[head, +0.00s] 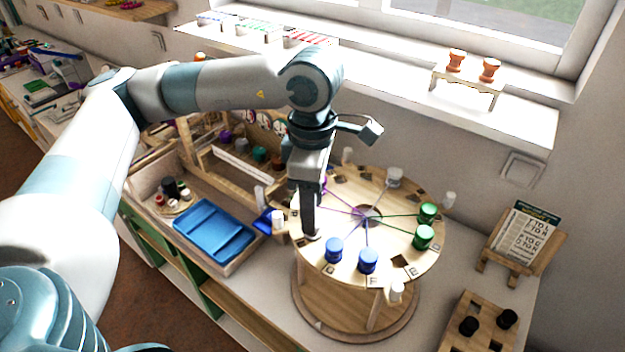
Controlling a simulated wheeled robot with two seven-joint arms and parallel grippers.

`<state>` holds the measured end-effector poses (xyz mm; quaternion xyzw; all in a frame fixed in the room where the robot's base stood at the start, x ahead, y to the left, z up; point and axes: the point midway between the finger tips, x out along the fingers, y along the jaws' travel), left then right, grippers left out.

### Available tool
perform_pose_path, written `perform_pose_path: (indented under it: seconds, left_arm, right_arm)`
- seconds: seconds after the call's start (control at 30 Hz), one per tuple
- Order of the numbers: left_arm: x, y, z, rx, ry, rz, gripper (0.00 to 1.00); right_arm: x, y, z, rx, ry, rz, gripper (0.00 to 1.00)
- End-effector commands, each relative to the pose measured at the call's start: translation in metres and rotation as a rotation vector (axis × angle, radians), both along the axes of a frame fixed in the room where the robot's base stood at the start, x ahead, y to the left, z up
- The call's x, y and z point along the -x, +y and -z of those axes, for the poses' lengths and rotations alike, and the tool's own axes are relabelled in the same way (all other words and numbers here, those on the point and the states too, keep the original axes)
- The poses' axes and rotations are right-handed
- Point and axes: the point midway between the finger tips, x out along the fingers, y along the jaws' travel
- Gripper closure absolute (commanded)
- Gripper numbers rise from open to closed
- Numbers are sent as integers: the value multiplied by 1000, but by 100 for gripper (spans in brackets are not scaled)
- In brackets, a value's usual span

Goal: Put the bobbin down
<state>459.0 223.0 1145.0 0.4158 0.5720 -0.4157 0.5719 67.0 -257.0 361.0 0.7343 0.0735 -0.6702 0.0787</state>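A round wooden board (345,268) on a drum base carries coloured bobbins around its rim, with coloured threads running to a dark hub (368,214). Two blue bobbins, one (333,250) left of the other (368,260), stand upright at the front. Two green bobbins, one (427,212) behind the other (423,237), stand at the right, and a pale grey bobbin (394,177) at the back. My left gripper (310,232) points down over the board's left part, left of the blue bobbins. Its fingers look close together; whether they hold a bobbin is hidden. My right gripper is out of view.
White pegs (397,292) stand around the board's edge. A wooden tray with a blue insert (213,232) lies to the left. A card on a stand (522,240) and a block with black knobs (480,325) are at the right. The wall and window sill (480,110) lie behind.

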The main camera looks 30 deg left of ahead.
Motion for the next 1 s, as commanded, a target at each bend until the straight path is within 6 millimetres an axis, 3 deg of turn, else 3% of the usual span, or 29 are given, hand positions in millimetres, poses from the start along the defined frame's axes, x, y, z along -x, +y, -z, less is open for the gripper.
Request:
perform_pose_path:
  seconds: [0.1, 0.43, 1.0]
  left_arm:
    - [-1, -1, -20, 2, -6, 0, 56]
    - [-1, -1, -67, 1, -3, 0, 56]
    - [0, 0, -74, 0, 1, 0, 56]
  right_arm:
    - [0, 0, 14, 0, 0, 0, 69]
    - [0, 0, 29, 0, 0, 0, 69]
    - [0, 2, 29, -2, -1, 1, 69]
